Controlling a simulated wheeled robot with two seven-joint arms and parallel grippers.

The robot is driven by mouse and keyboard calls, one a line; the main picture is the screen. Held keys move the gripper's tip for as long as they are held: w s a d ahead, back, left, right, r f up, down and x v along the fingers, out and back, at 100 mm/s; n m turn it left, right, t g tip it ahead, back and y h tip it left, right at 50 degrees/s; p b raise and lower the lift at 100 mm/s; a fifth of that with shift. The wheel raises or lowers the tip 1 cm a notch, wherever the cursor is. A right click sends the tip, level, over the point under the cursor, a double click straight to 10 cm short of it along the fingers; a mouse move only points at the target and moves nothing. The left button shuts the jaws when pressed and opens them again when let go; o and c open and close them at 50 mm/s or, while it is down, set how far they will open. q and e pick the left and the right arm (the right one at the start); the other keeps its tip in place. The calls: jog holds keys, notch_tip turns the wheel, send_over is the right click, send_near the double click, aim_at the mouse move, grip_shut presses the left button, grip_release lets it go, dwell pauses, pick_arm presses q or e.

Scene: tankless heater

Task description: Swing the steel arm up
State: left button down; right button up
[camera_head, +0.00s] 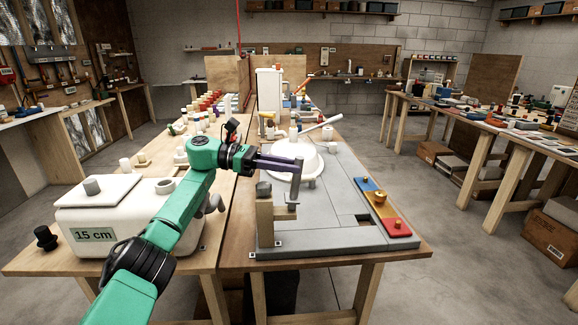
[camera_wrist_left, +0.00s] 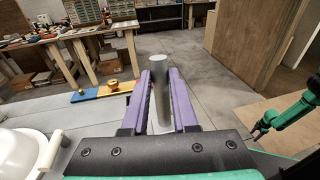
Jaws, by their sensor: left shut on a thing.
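The steel arm (camera_head: 295,186) is a grey round bar standing near upright above the near left part of the grey board. My left gripper (camera_head: 290,163) has purple fingers and is shut on the upper part of this bar. In the left wrist view, the bar (camera_wrist_left: 160,88) stands between the two purple fingers of the left gripper (camera_wrist_left: 161,92), its top end showing above them. The bar's lower end is hard to make out. My right gripper (camera_wrist_left: 259,128) shows small and dark at the right of the left wrist view, apart from the bar; its finger opening is unclear.
A wooden post (camera_head: 265,222) with a dark knob stands just left of the bar. A white bowl-like part (camera_head: 303,160) with a pale handle lies behind. A blue, yellow and red strip (camera_head: 381,203) lies at the board's right. A white tank (camera_head: 120,215) stands left.

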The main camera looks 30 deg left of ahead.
pick_arm(q)
jog(key=c, duration=0.7)
grip_release()
jog(key=shift+a, duration=0.15)
jog(key=v, duration=0.7)
jog(key=shift+s+a+b, duration=0.15)
jog(key=shift+b, duration=0.15)
jog(key=shift+c, duration=0.3)
